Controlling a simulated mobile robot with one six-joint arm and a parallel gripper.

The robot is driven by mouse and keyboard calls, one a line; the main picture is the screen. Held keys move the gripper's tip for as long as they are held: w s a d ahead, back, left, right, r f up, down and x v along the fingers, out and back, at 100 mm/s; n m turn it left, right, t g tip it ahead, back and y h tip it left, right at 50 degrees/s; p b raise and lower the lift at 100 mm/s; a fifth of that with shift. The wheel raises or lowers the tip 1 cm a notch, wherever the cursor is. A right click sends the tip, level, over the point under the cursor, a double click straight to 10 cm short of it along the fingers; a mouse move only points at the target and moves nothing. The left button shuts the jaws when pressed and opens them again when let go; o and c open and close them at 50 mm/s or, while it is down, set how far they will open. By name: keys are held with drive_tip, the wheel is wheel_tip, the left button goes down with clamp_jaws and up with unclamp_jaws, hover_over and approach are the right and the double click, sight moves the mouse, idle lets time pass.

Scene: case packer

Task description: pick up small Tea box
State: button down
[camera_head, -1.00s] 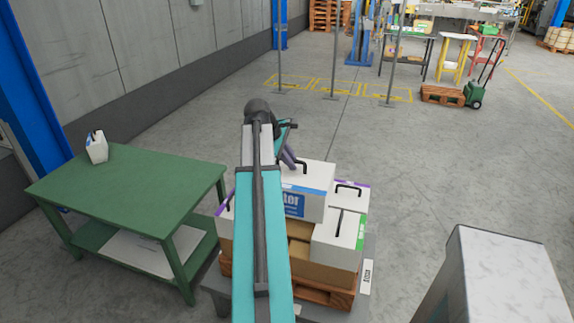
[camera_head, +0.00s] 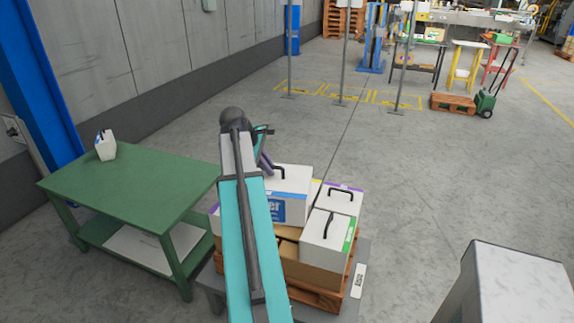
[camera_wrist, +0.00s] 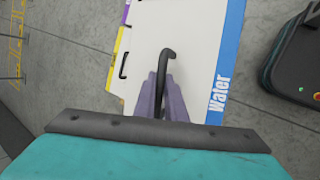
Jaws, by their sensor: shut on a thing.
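My gripper (camera_wrist: 165,92) is shut on the dark handle of a white box with a blue stripe, marked Water (camera_wrist: 190,45). In the head view my gripper (camera_head: 266,165) is at the top of this Water box (camera_head: 288,181), among the boxes on the pallet. Whether the box is clear of what lies beneath cannot be told. No Tea label is readable in either view. A small white handled box (camera_head: 106,146) stands on the green table, its label too small to read.
The wooden pallet (camera_head: 318,296) carries a green-striped white box (camera_head: 326,232), a purple-striped one (camera_head: 341,200) and brown cartons. The green table (camera_head: 135,181) stands left with clear room on top. A grey-white block (camera_head: 515,285) is at lower right. Open floor lies beyond.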

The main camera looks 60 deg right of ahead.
drive_tip(key=w+a+f+n+t+b, duration=0.1)
drive_tip(key=w+a+f+n, duration=0.3)
drive_tip(key=w+a, duration=1)
drive_tip(key=w+a+f+n+t, duration=0.2)
drive_tip(key=w+a+f, duration=0.4)
drive_tip(key=w+a, duration=0.75)
drive_tip(key=a+f, duration=0.3)
drive_tip(key=a, duration=0.8)
drive_tip(key=s+a+f+m, duration=0.1)
drive_tip(key=a+f, duration=0.3)
drive_tip(key=a, duration=0.8)
drive_tip(key=a+f+b, duration=0.1)
drive_tip(key=a+f, duration=0.2)
drive_tip(key=a, duration=0.8)
drive_tip(key=shift+s+a+f+g, duration=0.2)
drive_tip(key=shift+s+f+g, duration=0.15)
drive_tip(key=shift+s+g, duration=0.05)
drive_tip(key=shift+s, duration=0.2)
